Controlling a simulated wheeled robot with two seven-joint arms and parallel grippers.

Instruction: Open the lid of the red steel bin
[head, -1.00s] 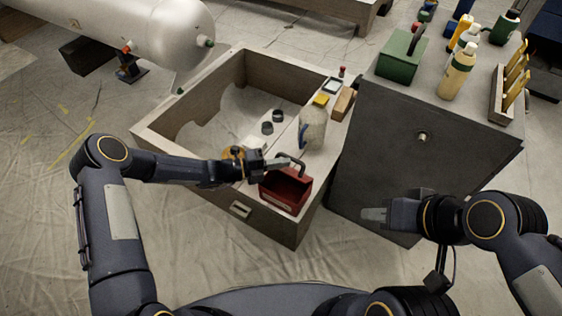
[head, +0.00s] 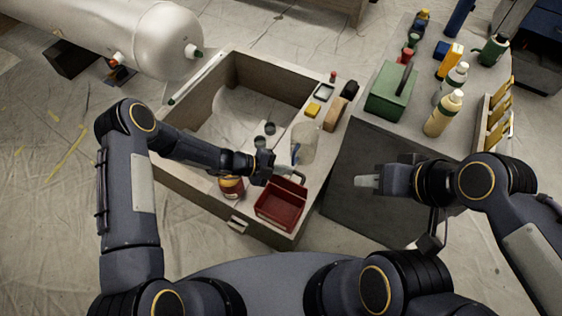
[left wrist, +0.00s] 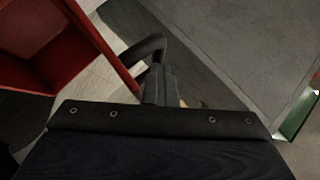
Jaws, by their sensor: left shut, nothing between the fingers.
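The red steel bin (head: 279,211) stands at the near right corner of the wooden frame. I see into its open top, and a red panel stands along its back edge. My left gripper (head: 281,170) is shut and empty just behind that back edge. In the left wrist view the bin (left wrist: 45,45) is at the upper left. A black curved handle (left wrist: 140,50) rises from its red edge and meets or passes close to my shut fingertips (left wrist: 160,85); I cannot tell if they touch. My right gripper (head: 368,181) is over the dark cabinet, away from the bin; its finger opening is unclear.
A translucent jug (head: 304,145) stands just behind my left gripper. An orange-brown jar (head: 231,187) is left of the bin.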

